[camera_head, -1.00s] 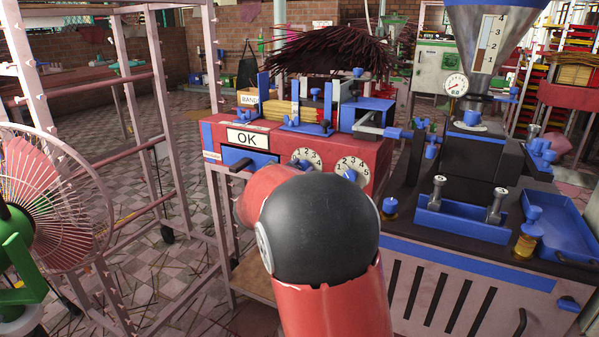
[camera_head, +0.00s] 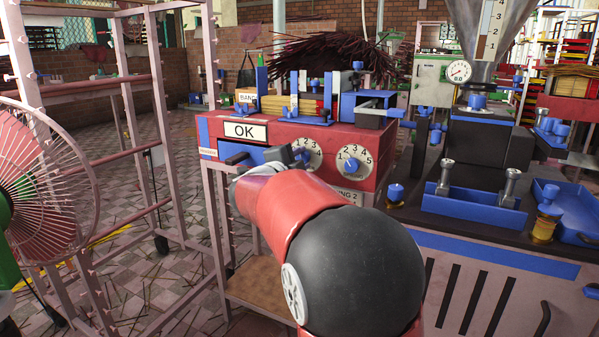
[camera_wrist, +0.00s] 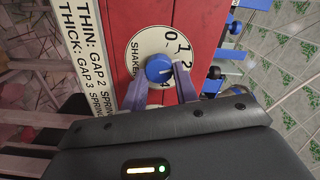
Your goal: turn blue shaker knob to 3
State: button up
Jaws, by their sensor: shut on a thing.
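The blue shaker knob (camera_wrist: 158,69) sits on a white round dial (camera_wrist: 152,45) marked SHAKER in the wrist view. The numbers 0, 1 and 2 are readable; part of the dial is hidden by my fingers. A small pale mark shows on the knob, on the side toward the 2, but its exact setting is unclear. My gripper (camera_wrist: 161,75) is shut on the knob, one finger on each side. In the head view my gripper (camera_head: 287,158) is at the left dial (camera_head: 313,150) on the red machine (camera_head: 350,180), its knob partly covered.
A second dial with a blue knob (camera_head: 351,164) is just right of the gripper. A fan (camera_head: 40,180) and racks stand left; a dark bench with blue trays (camera_head: 472,208) stands right.

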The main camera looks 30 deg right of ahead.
jog(key=m+b, duration=0.2)
jog(key=m, duration=0.1)
jog(key=m+b, duration=0.2)
jog(key=m, duration=0.2)
jog(key=m+b, duration=0.2)
jog(key=m, duration=0.1)
jog(key=shift+f, duration=0.3)
jog(key=shift+m, duration=0.4)
jog(key=o, duration=1)
jog(key=shift+c, duration=0.2)
jog(key=shift+r, duration=0.1)
jog(key=v, duration=0.7)
jog(key=shift+s+a, duration=0.25)
jog(key=shift+a, duration=0.1)
